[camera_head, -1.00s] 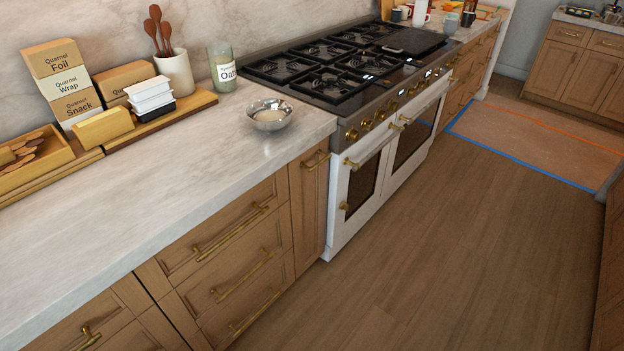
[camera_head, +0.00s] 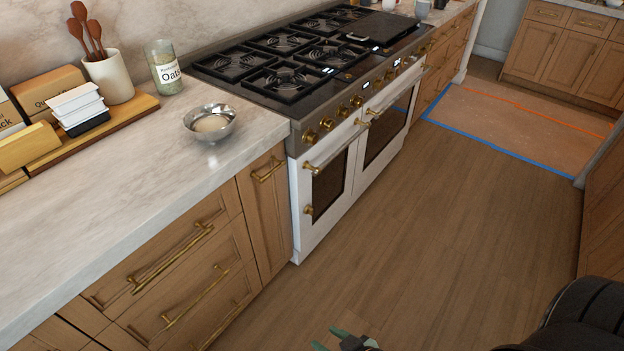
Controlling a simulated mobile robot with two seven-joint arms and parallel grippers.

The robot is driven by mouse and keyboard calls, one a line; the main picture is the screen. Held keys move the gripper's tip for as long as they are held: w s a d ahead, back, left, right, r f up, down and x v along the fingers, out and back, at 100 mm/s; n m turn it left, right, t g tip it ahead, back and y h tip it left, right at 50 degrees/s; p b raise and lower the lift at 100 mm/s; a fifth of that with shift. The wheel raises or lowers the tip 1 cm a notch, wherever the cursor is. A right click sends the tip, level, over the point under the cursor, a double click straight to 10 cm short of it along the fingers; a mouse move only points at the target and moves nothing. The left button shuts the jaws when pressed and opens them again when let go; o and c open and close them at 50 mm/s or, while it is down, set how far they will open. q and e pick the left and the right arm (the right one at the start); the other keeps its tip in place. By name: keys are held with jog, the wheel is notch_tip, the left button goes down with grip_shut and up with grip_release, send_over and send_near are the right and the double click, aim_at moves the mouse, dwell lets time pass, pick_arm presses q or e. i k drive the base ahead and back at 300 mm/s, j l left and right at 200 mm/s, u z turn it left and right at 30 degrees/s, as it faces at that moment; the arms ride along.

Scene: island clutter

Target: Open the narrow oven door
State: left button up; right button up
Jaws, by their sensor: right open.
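The narrow oven door (camera_head: 325,190) is the left, smaller white door of the range, with a dark window and a bar handle (camera_head: 335,150) across its top. It looks closed. The wider oven door (camera_head: 388,122) beside it also looks closed. My right gripper (camera_head: 331,338) shows at the bottom edge, partly cut off, with greenish fingertips apart. It is open and empty, over the floor, well short of the oven. My dark right arm is at the bottom right. My left gripper is not in view.
Wooden drawers with brass handles (camera_head: 178,260) stand left of the range. A metal bowl (camera_head: 210,122) sits on the marble counter (camera_head: 130,185) near its corner. The wooden floor (camera_head: 430,230) before the oven is clear. A cabinet side (camera_head: 603,220) bounds the right.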

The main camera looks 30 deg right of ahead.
aim_at(322, 177)
jog(key=i+l+u, duration=0.15)
jog(key=l+u, duration=0.25)
jog(key=l, duration=0.5)
jog(key=l+u, duration=0.35)
jog(key=l, duration=0.55)
jog(key=l+u, duration=0.1)
jog(key=l, duration=1.8)
